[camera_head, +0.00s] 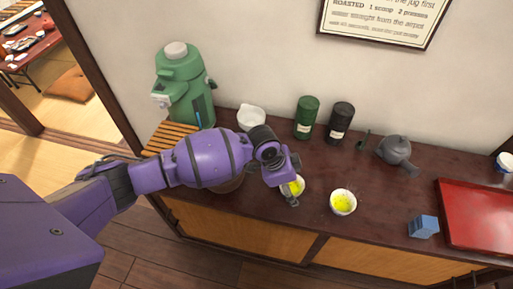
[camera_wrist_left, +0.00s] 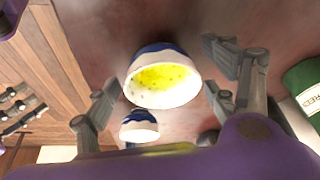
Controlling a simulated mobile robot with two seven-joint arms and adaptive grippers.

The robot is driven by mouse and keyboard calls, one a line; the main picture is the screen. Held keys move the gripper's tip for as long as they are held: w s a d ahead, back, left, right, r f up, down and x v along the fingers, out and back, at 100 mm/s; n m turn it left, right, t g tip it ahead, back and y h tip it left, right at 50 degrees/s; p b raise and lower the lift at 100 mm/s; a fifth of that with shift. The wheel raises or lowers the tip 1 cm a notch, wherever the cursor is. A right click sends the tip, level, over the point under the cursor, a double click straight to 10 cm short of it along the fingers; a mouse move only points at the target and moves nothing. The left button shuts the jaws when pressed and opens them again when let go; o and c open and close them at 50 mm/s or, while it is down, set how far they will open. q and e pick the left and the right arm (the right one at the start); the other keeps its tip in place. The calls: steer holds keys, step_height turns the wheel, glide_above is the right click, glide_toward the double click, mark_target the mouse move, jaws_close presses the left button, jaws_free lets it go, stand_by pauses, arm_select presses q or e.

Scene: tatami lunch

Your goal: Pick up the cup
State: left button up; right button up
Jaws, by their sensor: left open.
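A small white cup with yellow inside (camera_head: 298,187) stands on the dark counter, partly hidden by my left gripper (camera_head: 289,183). A similar cup with yellow inside (camera_head: 343,202) stands to its right, clear of the gripper. In the left wrist view a white cup with a blue band and speckled yellow inside (camera_wrist_left: 163,88) shows large between the spread fingers of my left gripper (camera_wrist_left: 162,88). A second blue and white cup (camera_wrist_left: 139,127) shows smaller below it. The left gripper is open, and I see no finger closed on a cup.
A green airpot (camera_head: 183,88), white bowl (camera_head: 251,118), green canister (camera_head: 306,117), black canister (camera_head: 340,123) and grey teapot (camera_head: 396,150) line the wall side. A blue box (camera_head: 423,227) and red tray (camera_head: 480,217) are at right. The counter's front edge is close to the cups.

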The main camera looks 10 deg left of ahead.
arm_select(q)
steer(key=shift+w+d+f, duration=0.25)
steer(key=shift+f, duration=0.05)
steer(key=shift+c, duration=0.3)
steer(key=shift+r, duration=0.1)
steer(key=c, duration=1.3)
steer(key=shift+r, duration=0.2)
